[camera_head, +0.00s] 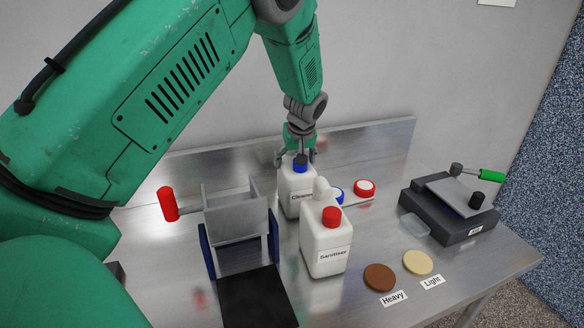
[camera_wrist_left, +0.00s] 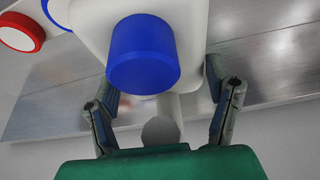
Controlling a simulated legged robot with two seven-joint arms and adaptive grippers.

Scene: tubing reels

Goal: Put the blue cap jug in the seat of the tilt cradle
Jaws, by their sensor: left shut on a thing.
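The blue cap jug (camera_head: 295,182), white and labelled, stands upright behind the red-capped jug in the head view; its lower right is partly hidden. My left gripper (camera_head: 299,157) comes down from above and is shut on the jug near its blue cap. In the left wrist view the blue cap (camera_wrist_left: 143,55) sits between the two fingers, with the white jug body behind it. The tilt cradle (camera_head: 238,225) stands to the left of the jug, with a grey metal seat, blue side plates and a red-handled lever (camera_head: 168,204). My right gripper is not in view.
The red-capped Sanitiser jug (camera_head: 325,245) stands close in front of the held jug. A black mat (camera_head: 256,298) lies before the cradle. Brown (camera_head: 380,277) and cream (camera_head: 418,262) discs lie at the front right. A black device (camera_head: 452,213) with a green handle stands at far right.

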